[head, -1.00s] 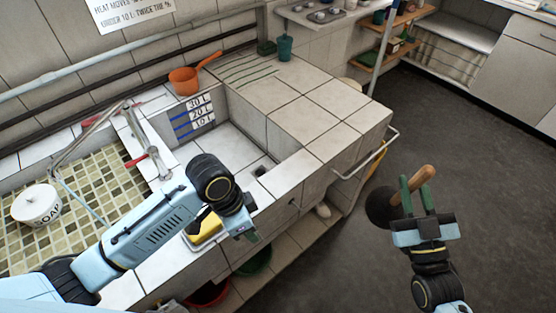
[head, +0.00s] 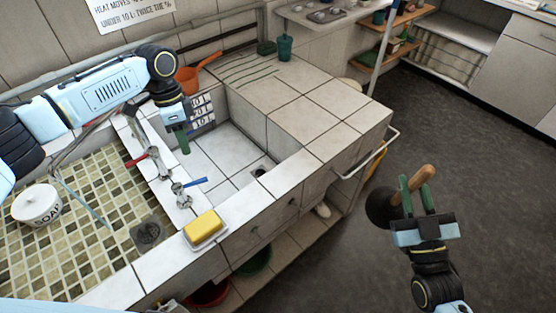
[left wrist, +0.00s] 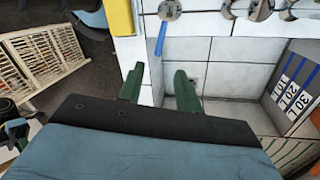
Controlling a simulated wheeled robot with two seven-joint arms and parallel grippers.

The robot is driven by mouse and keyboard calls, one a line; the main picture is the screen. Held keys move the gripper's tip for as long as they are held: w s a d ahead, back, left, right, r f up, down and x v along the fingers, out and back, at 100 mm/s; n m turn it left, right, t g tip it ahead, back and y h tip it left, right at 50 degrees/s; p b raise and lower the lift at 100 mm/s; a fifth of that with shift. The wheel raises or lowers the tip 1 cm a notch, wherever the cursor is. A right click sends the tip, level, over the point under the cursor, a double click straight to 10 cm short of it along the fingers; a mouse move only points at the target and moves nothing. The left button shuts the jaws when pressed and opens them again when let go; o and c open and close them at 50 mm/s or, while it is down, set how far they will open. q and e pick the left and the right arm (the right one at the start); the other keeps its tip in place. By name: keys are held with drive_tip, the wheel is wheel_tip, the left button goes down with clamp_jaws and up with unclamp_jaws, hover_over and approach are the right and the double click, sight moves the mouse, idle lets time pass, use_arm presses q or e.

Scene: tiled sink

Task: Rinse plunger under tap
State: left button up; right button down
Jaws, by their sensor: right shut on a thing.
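The plunger has a dark cup (head: 381,207) and a wooden handle (head: 422,177). My right gripper (head: 417,196) is shut on it, over the floor right of the sink. My left gripper (head: 182,140) is over the white-tiled basin (head: 222,150); its two green fingers stand apart and empty in the left wrist view (left wrist: 158,88). The metal tap fittings have a red lever (head: 137,161) and a blue lever (head: 194,182); the blue lever also shows in the left wrist view (left wrist: 160,38). My left arm partly hides the tap pipework (head: 72,150).
A yellow block (head: 204,226) sits in a dish on the front ledge. A soap bowl (head: 37,205) stands in the checkered basin (head: 95,240). An orange pan (head: 188,80) is at the back wall. A rail (head: 370,160) juts from the counter's right end. The floor at right is clear.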

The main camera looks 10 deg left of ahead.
sight(198, 180)
use_arm(q)
drive_tip(key=f, duration=0.4)
drive_tip(key=s+f, duration=0.1)
drive_tip(key=f, duration=0.2)
drive_tip(key=s+d+f, duration=0.1)
drive_tip(key=f, duration=0.3)
drive_tip(key=shift+d+f, duration=0.1)
drive_tip(key=shift+f, duration=0.2)
clamp_jaws()
